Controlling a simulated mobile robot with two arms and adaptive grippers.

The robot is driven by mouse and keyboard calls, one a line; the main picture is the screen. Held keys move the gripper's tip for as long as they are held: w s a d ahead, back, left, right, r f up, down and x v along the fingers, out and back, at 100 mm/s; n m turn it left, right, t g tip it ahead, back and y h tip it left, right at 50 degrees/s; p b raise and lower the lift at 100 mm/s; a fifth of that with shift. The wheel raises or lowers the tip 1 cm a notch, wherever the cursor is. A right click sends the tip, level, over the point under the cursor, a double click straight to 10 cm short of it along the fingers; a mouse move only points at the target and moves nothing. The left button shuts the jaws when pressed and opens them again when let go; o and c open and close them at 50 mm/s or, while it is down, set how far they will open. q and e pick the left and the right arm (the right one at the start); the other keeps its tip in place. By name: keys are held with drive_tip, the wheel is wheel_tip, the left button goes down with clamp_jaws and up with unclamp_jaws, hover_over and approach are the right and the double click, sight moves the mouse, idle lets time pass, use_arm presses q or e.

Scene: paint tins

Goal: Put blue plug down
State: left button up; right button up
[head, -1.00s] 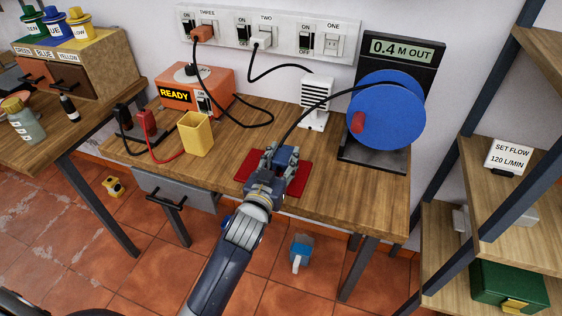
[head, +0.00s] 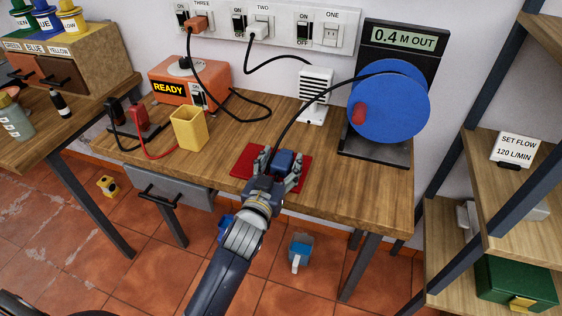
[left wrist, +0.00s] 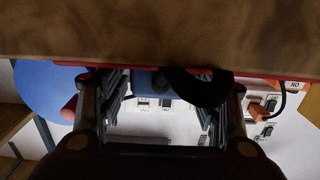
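The blue plug (head: 283,161) is on the red mat (head: 247,172) near the table's front edge. Its black cable runs up to the blue reel (head: 400,105). My left gripper (head: 279,168) is low over the mat, its fingers spread on either side of the plug. In the left wrist view, the left gripper (left wrist: 165,112) has its fingers apart, with the blue plug (left wrist: 147,80) just beyond and between them; a gap shows beside it. The plug's underside is hidden. My right gripper is not in view.
A yellow cup (head: 188,129), an orange unit reading READY (head: 180,85) and a white vented box (head: 314,92) stand on the table. The reel's stand reads 0.4 M OUT. A socket strip (head: 281,30) is on the wall. Bare wood lies right of the mat (head: 350,195).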

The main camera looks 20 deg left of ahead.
use_arm(q)
drive_tip(key=shift+s+r, duration=0.15)
drive_tip(key=shift+r, duration=0.05)
drive_tip(key=s+p, duration=0.3)
drive_tip(key=s, duration=0.8)
drive_tip(key=shift+s+a+r, duration=0.2)
drive_tip(key=shift+s+r, duration=0.1)
drive_tip(key=shift+s, duration=0.05)
